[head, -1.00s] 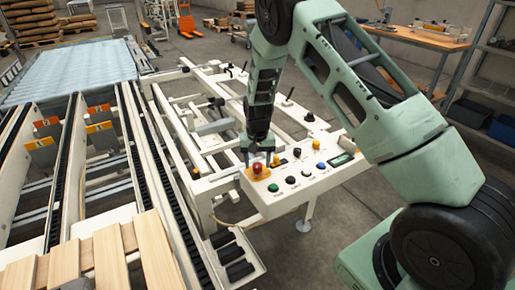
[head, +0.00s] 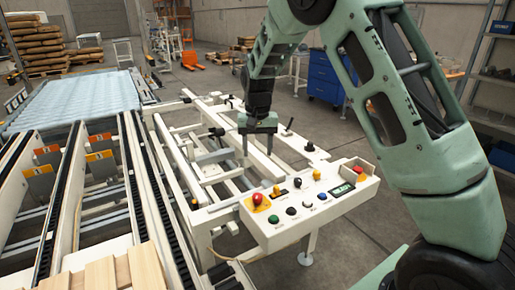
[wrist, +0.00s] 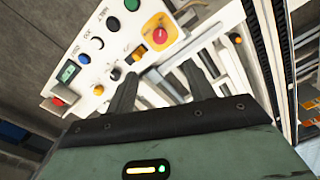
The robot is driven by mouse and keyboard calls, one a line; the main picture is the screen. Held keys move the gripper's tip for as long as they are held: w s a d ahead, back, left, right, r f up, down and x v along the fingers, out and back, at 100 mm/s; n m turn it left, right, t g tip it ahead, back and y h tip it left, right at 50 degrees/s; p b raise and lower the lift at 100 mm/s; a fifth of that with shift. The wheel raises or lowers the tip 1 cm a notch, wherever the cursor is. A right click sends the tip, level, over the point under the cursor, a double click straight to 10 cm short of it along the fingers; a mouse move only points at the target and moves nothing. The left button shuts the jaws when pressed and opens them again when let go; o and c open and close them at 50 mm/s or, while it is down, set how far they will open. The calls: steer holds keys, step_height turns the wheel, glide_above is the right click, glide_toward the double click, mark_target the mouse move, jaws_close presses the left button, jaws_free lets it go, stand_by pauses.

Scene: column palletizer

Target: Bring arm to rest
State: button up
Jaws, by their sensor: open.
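My gripper (head: 257,150) points down with its two fingers apart and nothing between them. It hangs above and behind the white control panel (head: 290,232), clear of its buttons. The red mushroom button (head: 257,199) on its yellow plate stands at the panel's left end. It also shows in the wrist view (wrist: 160,35), beyond my dark fingers (wrist: 160,88). A small display (head: 342,189) at the panel's right is lit green; its text is too small to read surely.
Conveyor rails and a white machine frame (head: 190,150) lie left of and behind the panel. Wooden boards (head: 100,275) lie at the front left. A blue cabinet (head: 325,78) and shelving (head: 495,85) stand behind. Grey floor is open right of the panel.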

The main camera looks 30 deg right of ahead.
stand_by(0.5)
steer(key=s+a+r+n+y, duration=0.1)
steer(key=s+a+r+n, duration=0.15)
steer(key=s+a, duration=0.6)
steer(key=s+a+r+n, duration=0.2)
steer(key=s+a+n, duration=0.2)
steer(key=s+a, duration=0.5)
steer(key=s+a+n, duration=0.2)
steer(key=s+n, duration=0.1)
steer(key=s, duration=0.6)
steer(key=s+a+n, duration=0.2)
steer(key=s+n, duration=0.1)
steer(key=s, duration=0.6)
steer(key=shift+a+f+n, duration=0.1)
steer(key=shift+n, duration=0.15)
steer(key=shift+c, duration=0.3)
